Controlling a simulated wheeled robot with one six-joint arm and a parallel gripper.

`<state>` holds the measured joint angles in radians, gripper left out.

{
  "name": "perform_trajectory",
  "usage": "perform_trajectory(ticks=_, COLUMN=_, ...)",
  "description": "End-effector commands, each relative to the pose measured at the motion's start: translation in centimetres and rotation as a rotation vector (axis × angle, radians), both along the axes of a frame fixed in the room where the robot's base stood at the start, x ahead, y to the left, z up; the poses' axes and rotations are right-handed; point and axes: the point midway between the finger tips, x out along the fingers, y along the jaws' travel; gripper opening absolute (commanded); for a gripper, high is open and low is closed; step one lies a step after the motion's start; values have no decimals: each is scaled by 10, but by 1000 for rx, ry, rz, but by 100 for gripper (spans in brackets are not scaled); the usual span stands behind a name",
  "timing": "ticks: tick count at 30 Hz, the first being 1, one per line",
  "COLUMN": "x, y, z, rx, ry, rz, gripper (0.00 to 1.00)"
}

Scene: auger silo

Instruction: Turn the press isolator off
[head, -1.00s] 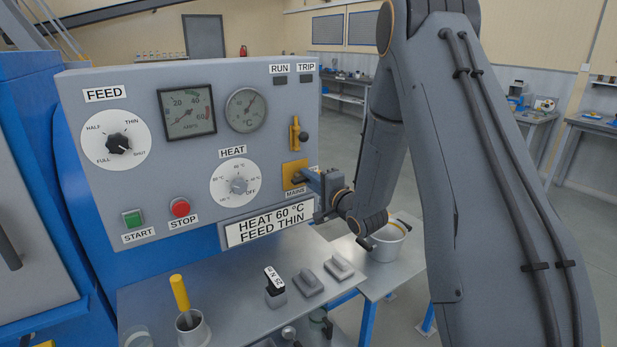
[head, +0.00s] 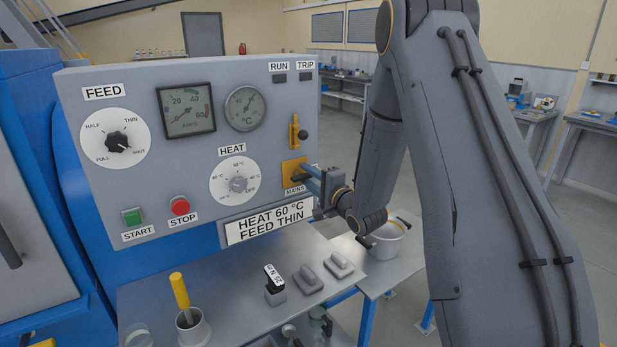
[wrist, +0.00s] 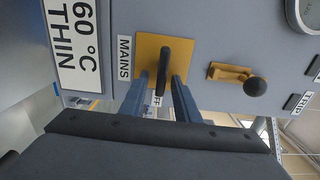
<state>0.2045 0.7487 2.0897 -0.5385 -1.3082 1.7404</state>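The mains isolator is a yellow plate (head: 291,168) on the right of the grey control panel, labelled MAINS. In the wrist view its yellow plate (wrist: 150,50) carries a black handle (wrist: 165,62) that sticks out towards me. My gripper (head: 308,176) is at this handle, reaching in from the right. In the wrist view the two blue-grey fingers of my gripper (wrist: 160,88) stand one on each side of the handle. A gap shows beside the handle, so the fingers look open around it. Part of an OFF label shows between the fingers.
A yellow lever with a black knob (head: 303,134) is just above the isolator. The HEAT dial (head: 237,184), red STOP button (head: 180,205) and green START button (head: 133,217) are to the left.

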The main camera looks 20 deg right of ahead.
Motion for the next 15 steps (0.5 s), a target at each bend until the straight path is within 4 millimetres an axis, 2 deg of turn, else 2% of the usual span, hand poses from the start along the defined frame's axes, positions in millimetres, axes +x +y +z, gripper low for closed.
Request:
perform_trajectory(ticks=7, x=-7, y=-3, z=0, rx=-1, ry=-1, rz=-1, gripper=29)
perform_trajectory(ticks=15, x=-48, y=-17, z=-1, rx=-1, ry=0, rz=-3, gripper=29)
